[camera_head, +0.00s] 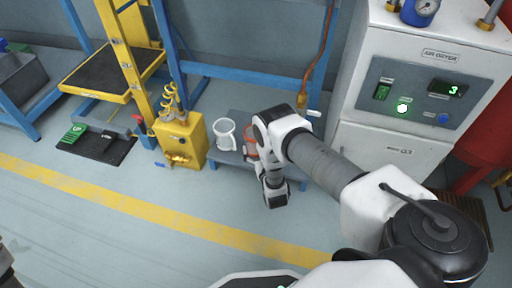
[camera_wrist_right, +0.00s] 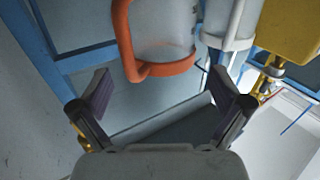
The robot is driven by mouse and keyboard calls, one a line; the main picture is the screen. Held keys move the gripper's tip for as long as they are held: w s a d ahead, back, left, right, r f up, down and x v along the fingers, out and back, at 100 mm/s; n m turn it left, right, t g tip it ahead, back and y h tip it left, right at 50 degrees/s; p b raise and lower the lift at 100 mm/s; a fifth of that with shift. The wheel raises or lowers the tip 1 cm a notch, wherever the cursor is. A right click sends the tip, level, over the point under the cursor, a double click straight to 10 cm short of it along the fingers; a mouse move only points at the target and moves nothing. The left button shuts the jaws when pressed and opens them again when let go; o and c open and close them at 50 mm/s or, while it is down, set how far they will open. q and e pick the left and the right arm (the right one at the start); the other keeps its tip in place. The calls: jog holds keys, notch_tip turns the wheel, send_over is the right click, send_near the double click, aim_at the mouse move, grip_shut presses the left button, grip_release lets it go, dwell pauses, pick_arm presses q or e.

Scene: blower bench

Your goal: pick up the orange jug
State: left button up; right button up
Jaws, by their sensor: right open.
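The orange jug (camera_head: 250,138) stands on a low blue-grey bench (camera_head: 226,156), mostly hidden behind my right arm in the head view. In the right wrist view the jug (camera_wrist_right: 165,30) has a clear body, an orange rim band and an orange handle (camera_wrist_right: 122,35). My right gripper (camera_wrist_right: 160,82) is open and empty, its two fingers apart, with the jug beyond the fingertips and not between them. The right gripper's fingers are hidden in the head view.
A white jug (camera_head: 225,134) stands just left of the orange one; it also shows in the wrist view (camera_wrist_right: 230,22). A yellow box (camera_head: 183,140) stands left of the bench. A white air dryer cabinet (camera_head: 385,145) stands to the right. The floor in front is clear.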

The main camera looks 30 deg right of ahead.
jog(key=b+x, duration=0.1)
jog(key=x, duration=0.2)
jog(key=b+x, duration=0.1)
jog(key=shift+w+a+f+b, duration=0.1)
jog(key=shift+w+f+b, duration=0.1)
jog(key=shift+f+b, duration=0.15)
jog(key=shift+w+r, duration=0.1)
jog(key=shift+r, duration=0.05)
jog(key=c, duration=1.2)
jog(key=shift+o, duration=0.2)
jog(key=shift+r, duration=0.1)
